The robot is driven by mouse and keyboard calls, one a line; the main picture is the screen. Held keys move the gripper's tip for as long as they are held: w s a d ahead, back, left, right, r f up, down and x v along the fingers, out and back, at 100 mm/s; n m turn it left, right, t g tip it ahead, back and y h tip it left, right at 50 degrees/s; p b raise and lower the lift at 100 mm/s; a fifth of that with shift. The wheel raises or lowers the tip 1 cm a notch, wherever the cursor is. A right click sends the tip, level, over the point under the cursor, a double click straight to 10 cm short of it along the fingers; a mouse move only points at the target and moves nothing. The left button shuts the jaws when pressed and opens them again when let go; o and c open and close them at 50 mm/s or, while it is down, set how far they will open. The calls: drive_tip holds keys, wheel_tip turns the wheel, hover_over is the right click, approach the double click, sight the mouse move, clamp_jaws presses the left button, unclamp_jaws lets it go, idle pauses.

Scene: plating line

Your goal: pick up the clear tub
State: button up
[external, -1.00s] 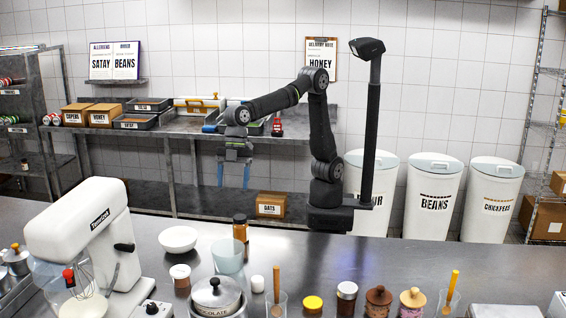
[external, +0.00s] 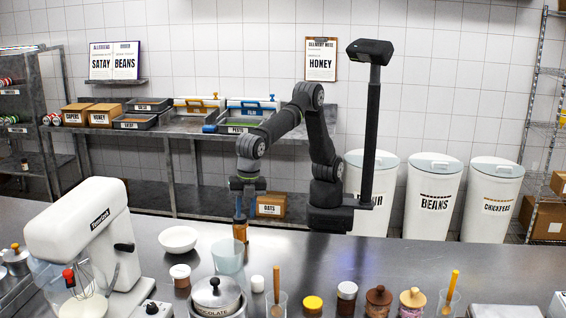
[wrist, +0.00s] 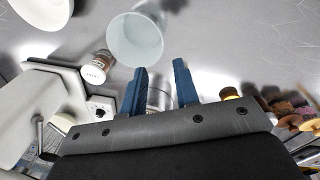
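The clear tub (external: 228,256) is a pale, bluish see-through cup standing upright on the steel counter, left of the middle in the external view. In the wrist view the tub (wrist: 135,40) lies beyond my fingertips, up and to the left. My gripper (external: 240,216) points down above the counter, just above and behind the tub in the external view, not visibly touching it. In the wrist view my gripper (wrist: 160,68) has its two blue fingers apart with nothing held between them. A shiny metal pot shows lower down, past the gap.
A white bowl (external: 179,239) stands left of the tub. A dark amber bottle (external: 240,230) stands close behind it. A white-lidded jar (external: 180,276), a chocolate pot (external: 217,296) and a small white container (external: 257,284) are nearer the camera. The stand mixer (external: 85,235) is at left.

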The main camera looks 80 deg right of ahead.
sight(243, 256)
drive_tip(key=f, duration=0.5)
drive_tip(key=w+f, duration=0.1)
drive_tip(key=f, duration=0.5)
drive_tip(key=a+f, duration=0.1)
drive_tip(key=f, duration=0.5)
drive_tip(key=shift+w+f, duration=0.15)
drive_tip(key=shift+f, duration=0.05)
clamp_jaws()
